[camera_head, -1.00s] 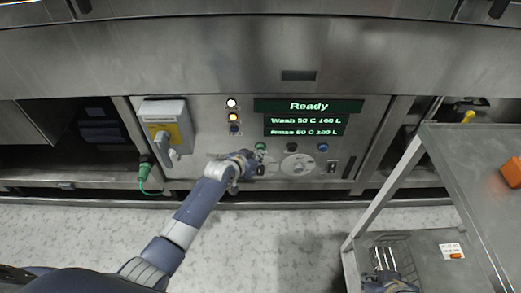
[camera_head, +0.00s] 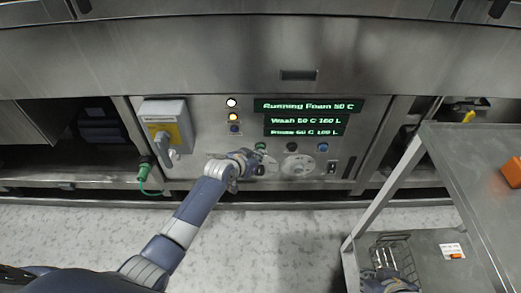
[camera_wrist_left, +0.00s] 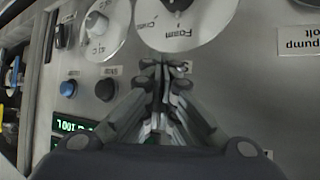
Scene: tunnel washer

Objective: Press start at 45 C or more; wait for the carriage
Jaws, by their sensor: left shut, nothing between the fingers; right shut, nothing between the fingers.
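The washer's control panel (camera_head: 215,112) faces me. Its display (camera_head: 307,106) reads "Running Foam 50 C", with a wash line at 50 C and a rinse line below. The green button (camera_head: 260,146) sits at the left of the button row, beside a black button (camera_head: 291,147) and a blue button (camera_head: 323,147). My left gripper (camera_head: 256,156) is shut and empty, just below the green button. In the left wrist view its closed fingertips (camera_wrist_left: 164,68) are close to the panel below the Foam dial (camera_wrist_left: 188,18); contact cannot be told. My right gripper (camera_head: 384,260) is shut and empty at lower right.
A steel cart (camera_head: 440,160) stands at the right, with an orange object (camera_head: 512,172) on top and a wire basket (camera_head: 402,262) on its lower shelf. No carriage is identifiable.

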